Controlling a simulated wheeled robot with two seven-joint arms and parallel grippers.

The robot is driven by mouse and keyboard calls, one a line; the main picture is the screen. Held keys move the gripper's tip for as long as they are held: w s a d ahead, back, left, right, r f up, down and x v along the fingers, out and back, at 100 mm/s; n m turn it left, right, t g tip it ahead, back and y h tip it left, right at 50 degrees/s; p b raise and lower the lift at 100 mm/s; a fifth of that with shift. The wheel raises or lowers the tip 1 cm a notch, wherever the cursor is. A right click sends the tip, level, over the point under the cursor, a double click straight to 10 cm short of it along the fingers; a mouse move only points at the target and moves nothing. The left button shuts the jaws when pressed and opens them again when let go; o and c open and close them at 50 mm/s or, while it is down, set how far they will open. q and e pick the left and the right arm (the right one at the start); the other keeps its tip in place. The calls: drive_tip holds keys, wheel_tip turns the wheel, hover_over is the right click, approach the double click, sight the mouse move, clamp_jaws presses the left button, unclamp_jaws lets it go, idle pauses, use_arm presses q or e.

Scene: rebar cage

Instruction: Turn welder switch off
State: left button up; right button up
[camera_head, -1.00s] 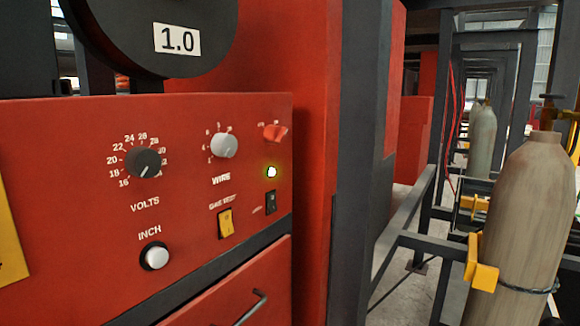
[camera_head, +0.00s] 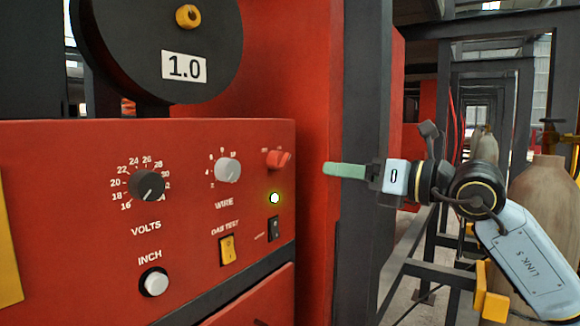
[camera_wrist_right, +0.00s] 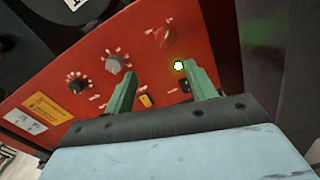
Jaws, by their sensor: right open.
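The red welder panel (camera_head: 70,190) fills the left of the head view. Its red rotary switch (camera_head: 278,159) is at the upper right of the panel, above a lit green-yellow lamp (camera_head: 274,198). A small black rocker switch (camera_head: 274,229) is below the lamp. My right gripper (camera_head: 330,169) is to the right of the panel, its green fingers pointing left towards the red switch, apart from it. In the right wrist view the two green fingers (camera_wrist_right: 160,85) are spread with nothing between them, and the red switch (camera_wrist_right: 164,37) shows beyond them. My left gripper is not in view.
The panel also has a black volts knob (camera_head: 146,185), a grey wire knob (camera_head: 228,170), a yellow gas test switch (camera_head: 227,249) and a white inch button (camera_head: 154,282). A dark post (camera_head: 360,110) stands behind my right gripper. Gas cylinders (camera_head: 545,200) stand at right.

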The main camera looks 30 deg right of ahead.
sight(287, 162)
drive_tip(key=shift+h, duration=0.5)
drive_tip(key=p+x, duration=0.2)
drive_tip(key=x, duration=0.1)
drive_tip(key=p+x, duration=0.2)
drive_tip(key=x, duration=0.2)
drive_tip(key=r+p+x, duration=0.1)
drive_tip(key=p+x, duration=0.1)
drive_tip(key=x, duration=0.2)
drive_tip(key=shift+w+d, duration=0.15)
drive_tip(key=shift+w, duration=0.1)
drive_tip(key=shift+p+x, duration=0.5)
drive_tip(key=shift+x, duration=0.3)
drive_tip(key=shift+f, duration=0.15)
drive_tip(key=c, duration=1)
